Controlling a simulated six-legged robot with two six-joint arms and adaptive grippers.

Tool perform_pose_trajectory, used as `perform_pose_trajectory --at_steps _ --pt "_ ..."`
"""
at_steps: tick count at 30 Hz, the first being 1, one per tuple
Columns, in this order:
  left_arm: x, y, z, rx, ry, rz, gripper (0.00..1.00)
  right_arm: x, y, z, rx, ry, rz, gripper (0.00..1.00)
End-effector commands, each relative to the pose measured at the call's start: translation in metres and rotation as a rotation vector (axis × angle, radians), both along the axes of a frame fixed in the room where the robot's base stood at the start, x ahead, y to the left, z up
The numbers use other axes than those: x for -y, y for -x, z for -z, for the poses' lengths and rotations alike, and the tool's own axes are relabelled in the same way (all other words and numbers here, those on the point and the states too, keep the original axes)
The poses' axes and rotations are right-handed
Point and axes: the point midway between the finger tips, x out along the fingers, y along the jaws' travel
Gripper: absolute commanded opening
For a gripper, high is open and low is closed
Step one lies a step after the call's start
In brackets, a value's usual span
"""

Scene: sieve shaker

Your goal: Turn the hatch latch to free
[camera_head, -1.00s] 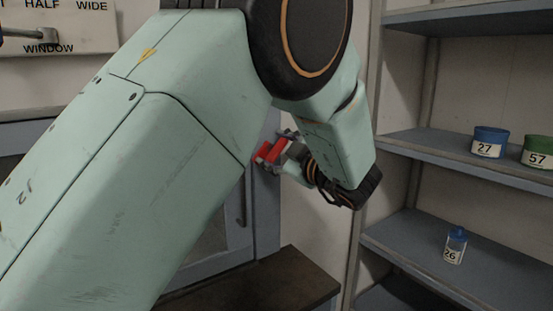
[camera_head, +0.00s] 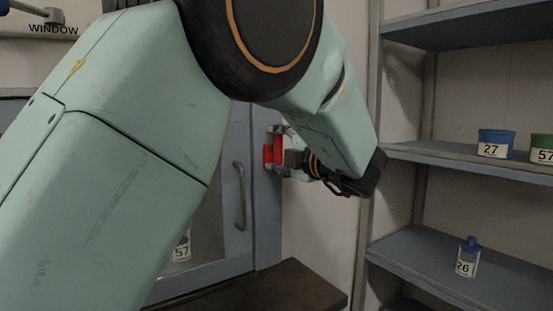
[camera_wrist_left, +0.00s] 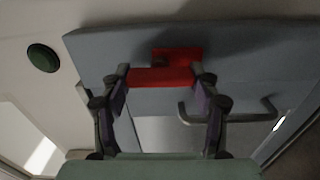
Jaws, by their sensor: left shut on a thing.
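The red hatch latch (camera_head: 268,154) sits on the blue-grey frame (camera_head: 266,215) at the right side of the hatch door (camera_head: 233,150). My left gripper (camera_head: 278,150) is at the latch, reaching it from the right in the head view. In the left wrist view the red latch bar (camera_wrist_left: 162,77) lies across between the two fingertips of the gripper (camera_wrist_left: 160,74), which is shut on it. A red plate (camera_wrist_left: 180,55) shows just behind the bar. My left arm hides much of the hatch in the head view. My right gripper is not in view.
The door's grey handle (camera_head: 239,196) is left of the latch. A jar marked 57 (camera_head: 182,250) shows through the door's pane. A brown surface (camera_head: 285,287) lies below. Shelves (camera_head: 440,265) at right hold a blue tub (camera_head: 495,136) and a small bottle (camera_head: 466,257).

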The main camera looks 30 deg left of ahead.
Motion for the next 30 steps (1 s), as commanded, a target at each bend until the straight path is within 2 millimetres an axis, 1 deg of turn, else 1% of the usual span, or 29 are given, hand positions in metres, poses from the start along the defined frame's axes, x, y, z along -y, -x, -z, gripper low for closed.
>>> perform_pose_trajectory --at_steps 1,6,19,20,27,28,30 --pt "0.0001 -0.0007 0.0005 0.013 0.005 0.003 0.30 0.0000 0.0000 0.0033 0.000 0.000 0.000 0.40" --pt "0.0001 -0.0007 -0.0008 0.042 0.016 0.003 0.30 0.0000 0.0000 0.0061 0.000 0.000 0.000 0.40" --pt "0.0002 -0.0009 -0.0025 0.051 0.019 0.003 0.30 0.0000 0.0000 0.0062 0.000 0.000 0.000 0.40" --pt "0.0002 -0.0009 -0.0026 0.051 0.018 0.003 0.62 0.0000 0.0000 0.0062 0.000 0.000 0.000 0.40" --pt "0.0001 -0.0006 -0.0018 0.048 0.018 0.002 0.83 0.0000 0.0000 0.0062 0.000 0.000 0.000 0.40" --pt "0.0002 -0.0005 -0.0017 0.048 0.018 0.002 0.85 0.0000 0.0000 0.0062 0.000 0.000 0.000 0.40" --pt "0.0002 -0.0004 -0.0015 0.047 0.017 0.002 0.85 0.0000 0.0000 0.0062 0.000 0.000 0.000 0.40"
